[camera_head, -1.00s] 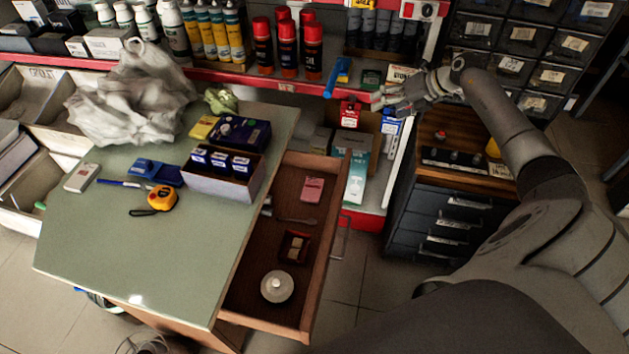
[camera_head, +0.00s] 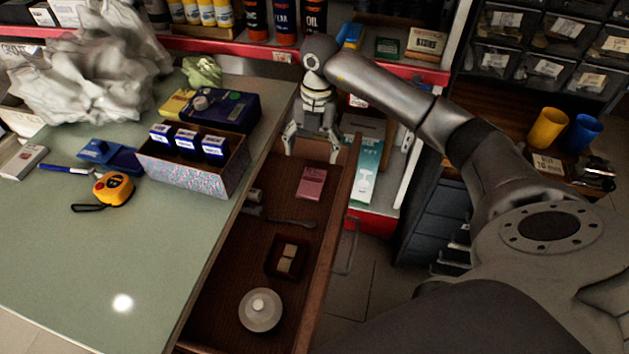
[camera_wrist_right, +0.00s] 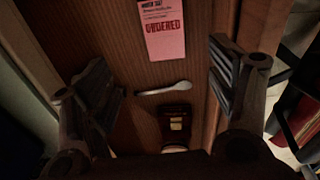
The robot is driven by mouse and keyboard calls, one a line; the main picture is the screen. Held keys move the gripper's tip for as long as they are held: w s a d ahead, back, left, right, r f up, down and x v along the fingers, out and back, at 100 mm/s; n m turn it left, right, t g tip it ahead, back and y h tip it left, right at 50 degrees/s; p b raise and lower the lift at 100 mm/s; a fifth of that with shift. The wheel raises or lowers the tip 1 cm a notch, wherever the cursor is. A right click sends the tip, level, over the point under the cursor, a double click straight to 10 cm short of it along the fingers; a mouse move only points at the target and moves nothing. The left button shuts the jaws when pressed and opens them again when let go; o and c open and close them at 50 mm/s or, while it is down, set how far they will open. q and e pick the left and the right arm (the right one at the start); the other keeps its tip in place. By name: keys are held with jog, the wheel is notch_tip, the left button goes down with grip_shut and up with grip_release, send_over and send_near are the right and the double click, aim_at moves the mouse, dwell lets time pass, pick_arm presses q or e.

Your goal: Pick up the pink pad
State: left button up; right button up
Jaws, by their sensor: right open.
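The pink pad (camera_head: 311,182) lies flat in the open wooden drawer (camera_head: 225,300), near its far end. In the right wrist view the pad (camera_wrist_right: 163,29) shows a printed label and a dark stamp, ahead of the fingers. My right gripper (camera_head: 311,157) points down over the far end of the drawer, just beyond the pad in the head view. Its fingers (camera_wrist_right: 165,95) are wide apart with nothing between them in its grip. My left gripper is not in view.
The drawer also holds a spoon (camera_head: 291,222), a small dark tray (camera_head: 270,258) with light blocks and a round white lidded item (camera_head: 261,310). A box of small blue cartons (camera_head: 215,175) stands on the green tabletop beside the drawer.

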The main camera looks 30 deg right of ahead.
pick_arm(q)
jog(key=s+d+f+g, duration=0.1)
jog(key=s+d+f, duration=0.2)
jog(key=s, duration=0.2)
pick_arm(e)
jog(key=f+h, duration=0.1)
jog(key=b, duration=0.2)
send_over(312, 182)
jog(key=shift+m, duration=0.4)
notch_tip(312, 182, down, 5)
jog(key=shift+w+r, duration=0.1)
jog(key=shift+r, duration=0.1)
jog(key=shift+f+b, duration=0.3)
jog(key=shift+f, duration=2.65)
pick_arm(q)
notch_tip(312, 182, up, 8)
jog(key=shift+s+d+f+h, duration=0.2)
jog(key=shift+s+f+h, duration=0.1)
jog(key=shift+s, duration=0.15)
pick_arm(e)
jog(key=shift+c, duration=0.3)
jog(key=c, duration=1.1)
jog(key=shift+o, duration=0.2)
jog(key=shift+r, duration=0.1)
